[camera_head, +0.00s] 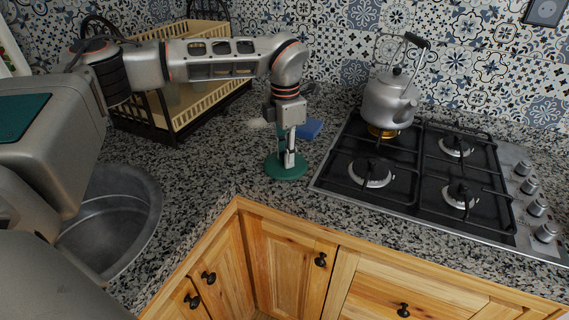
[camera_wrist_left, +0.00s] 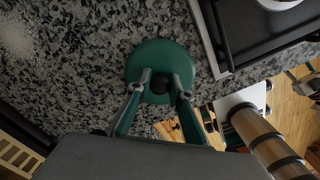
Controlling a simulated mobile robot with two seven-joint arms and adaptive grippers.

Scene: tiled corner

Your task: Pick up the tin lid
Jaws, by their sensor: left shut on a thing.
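The tin lid is a round green disc with a dark knob. In the head view the lid (camera_head: 284,172) is at the counter, left of the stove and near the front corner. It also shows in the left wrist view (camera_wrist_left: 161,50). My left gripper (camera_head: 290,161) points down over it and is shut on its knob. In the left wrist view the two fingertips (camera_wrist_left: 160,84) sit on either side of the dark knob. I cannot tell whether the lid touches the counter or is slightly above it. My right gripper is in neither view.
The gas stove (camera_head: 390,185) with a metal kettle (camera_head: 389,101) stands to the right. A blue object (camera_head: 310,128) lies behind my gripper. A round sink (camera_head: 112,222) is at the left, and a slatted rack (camera_head: 207,110) stands behind my left arm.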

